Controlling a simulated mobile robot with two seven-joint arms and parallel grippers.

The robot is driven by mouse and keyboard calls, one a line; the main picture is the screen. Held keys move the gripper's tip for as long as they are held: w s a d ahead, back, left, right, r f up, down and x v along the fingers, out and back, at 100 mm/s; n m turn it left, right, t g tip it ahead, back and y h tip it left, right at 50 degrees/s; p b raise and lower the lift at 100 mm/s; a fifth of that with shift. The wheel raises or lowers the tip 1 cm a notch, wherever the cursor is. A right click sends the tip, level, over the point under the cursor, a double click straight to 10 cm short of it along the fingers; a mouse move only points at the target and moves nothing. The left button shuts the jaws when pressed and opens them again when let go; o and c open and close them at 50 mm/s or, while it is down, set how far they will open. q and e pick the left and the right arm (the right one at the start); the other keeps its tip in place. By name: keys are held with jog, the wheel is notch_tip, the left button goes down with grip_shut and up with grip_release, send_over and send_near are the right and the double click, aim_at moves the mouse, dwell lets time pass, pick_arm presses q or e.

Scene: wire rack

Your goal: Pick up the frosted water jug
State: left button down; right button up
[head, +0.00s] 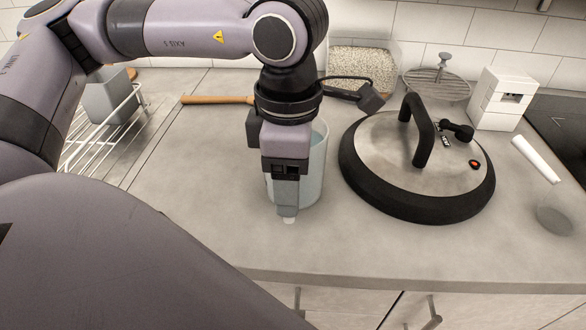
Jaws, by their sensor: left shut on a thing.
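The frosted water jug (316,168) stands upright on the grey counter in the head view, a translucent pale vessel just left of the large round lid. My left gripper (289,212) points down at the jug's near side and is shut on it. The gripper hides much of the jug's front and left side, so the exact contact is hidden. My right gripper is not in view.
A large black-rimmed lid (455,180) lies close to the jug's right. A wire rack (105,128) stands at the left, and a wooden handle (212,100) lies behind. A white box (502,98) and clear glass (556,218) are farther right. The front counter (330,240) is bare.

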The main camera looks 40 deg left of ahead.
pick_arm(q)
jog(key=shift+r, duration=0.2)
notch_tip(320, 180, up, 19)
jog(key=p, duration=0.2)
jog(key=shift+r, duration=0.2)
dwell(1.2)
